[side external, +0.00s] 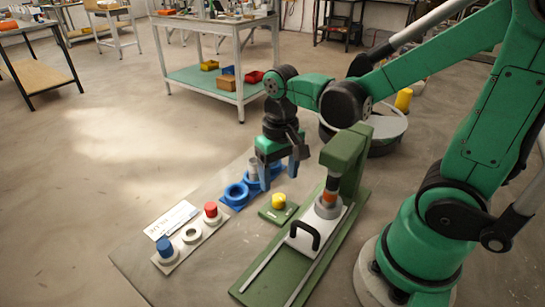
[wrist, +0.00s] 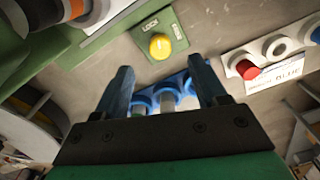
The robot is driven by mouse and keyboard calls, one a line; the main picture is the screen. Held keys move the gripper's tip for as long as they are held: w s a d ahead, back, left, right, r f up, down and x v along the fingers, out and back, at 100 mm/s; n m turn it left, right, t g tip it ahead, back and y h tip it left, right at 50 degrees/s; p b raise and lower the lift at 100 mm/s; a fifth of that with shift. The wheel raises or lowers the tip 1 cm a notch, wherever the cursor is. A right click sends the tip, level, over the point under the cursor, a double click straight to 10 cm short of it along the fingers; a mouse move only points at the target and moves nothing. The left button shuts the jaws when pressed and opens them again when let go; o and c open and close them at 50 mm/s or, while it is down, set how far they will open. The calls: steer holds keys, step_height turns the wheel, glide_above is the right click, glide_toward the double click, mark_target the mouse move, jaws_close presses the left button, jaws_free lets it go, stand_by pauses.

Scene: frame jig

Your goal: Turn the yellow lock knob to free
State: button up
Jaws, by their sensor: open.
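The yellow lock knob (side external: 278,201) sits on a small green plate (side external: 267,214) on the bench. The knob also shows in the wrist view (wrist: 160,46), beyond my fingertips, with white lettering on the plate beside it; one word appears to read LOCK. My gripper (side external: 279,182) points down, open, above the blue ring holders and behind the knob in the side view. It does not touch the knob. In the wrist view my two fingers (wrist: 161,75) are wide apart, with nothing clamped between them. I cannot tell the knob's exact angle.
Blue ring holders (side external: 236,196) with a grey peg (side external: 253,168) stand close to my gripper. A white strip carries a blue part (side external: 165,246) and a red part (side external: 211,209). Right of the knob is a green press (side external: 348,150) with a black-handled slide (side external: 303,236).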

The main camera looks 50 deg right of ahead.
mark_target(279, 197)
steer(key=shift+f+m, duration=0.25)
steer(key=shift+m, duration=0.15)
steer(key=shift+f, duration=2.55)
steer(key=shift+c, duration=0.2)
jaws_close()
